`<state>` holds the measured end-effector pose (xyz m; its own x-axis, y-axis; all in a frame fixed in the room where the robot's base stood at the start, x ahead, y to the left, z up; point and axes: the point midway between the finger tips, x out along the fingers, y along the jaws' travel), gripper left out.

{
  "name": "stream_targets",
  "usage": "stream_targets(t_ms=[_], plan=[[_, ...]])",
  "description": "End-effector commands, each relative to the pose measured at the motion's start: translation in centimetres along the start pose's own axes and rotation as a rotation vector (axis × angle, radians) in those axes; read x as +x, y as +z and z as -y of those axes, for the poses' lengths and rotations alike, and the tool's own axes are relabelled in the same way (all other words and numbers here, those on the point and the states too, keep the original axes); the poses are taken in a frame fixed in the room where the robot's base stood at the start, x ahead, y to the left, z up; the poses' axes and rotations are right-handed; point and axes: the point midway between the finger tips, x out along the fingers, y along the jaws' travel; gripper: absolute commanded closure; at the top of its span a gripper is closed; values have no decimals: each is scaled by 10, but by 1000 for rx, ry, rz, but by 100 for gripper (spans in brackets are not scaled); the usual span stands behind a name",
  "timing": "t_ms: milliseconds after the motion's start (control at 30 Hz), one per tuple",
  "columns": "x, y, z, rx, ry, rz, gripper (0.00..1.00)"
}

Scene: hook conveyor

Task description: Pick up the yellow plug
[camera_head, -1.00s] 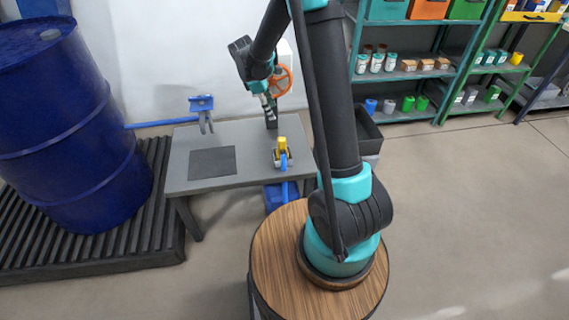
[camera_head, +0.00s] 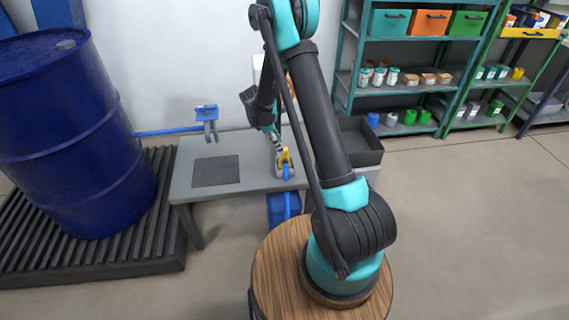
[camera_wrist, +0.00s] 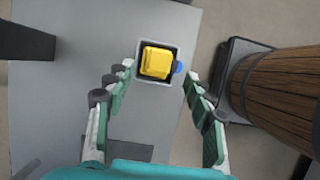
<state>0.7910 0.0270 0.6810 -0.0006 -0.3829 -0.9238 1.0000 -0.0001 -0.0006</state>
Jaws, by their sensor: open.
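The yellow plug (camera_wrist: 156,62) sits in a grey square socket (camera_wrist: 144,80) on the table. It shows in the wrist view between and ahead of my fingertips. In the head view the yellow plug (camera_head: 286,156) is small and partly covered by my gripper. A blue part (camera_head: 287,172) is right beside it. My gripper (camera_wrist: 157,78) is open, with one finger on each side of the plug's line and a gap to both. In the head view my gripper (camera_head: 279,150) hangs over the table close to the plug. Contact is not visible.
The grey table (camera_head: 185,178) carries a dark mat (camera_head: 215,171). A blue clamp-like fixture (camera_head: 207,113) stands at its back edge. A blue barrel (camera_head: 75,130) is at left, a black bin (camera_head: 362,140) right of the table, and shelves (camera_head: 412,52) behind.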

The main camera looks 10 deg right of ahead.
Motion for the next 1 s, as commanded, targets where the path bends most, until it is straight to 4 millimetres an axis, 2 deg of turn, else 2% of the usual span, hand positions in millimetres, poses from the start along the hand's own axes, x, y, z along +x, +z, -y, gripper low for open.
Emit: stream_targets(t_ms=[267,600,833,867,1000], plan=[[15,0,-1,0,0,0,47],[58,2,-3,0,1,0,47],[61,2,-2,0,1,0,47],[61,2,-2,0,1,0,48],[61,2,-2,0,1,0,65]])
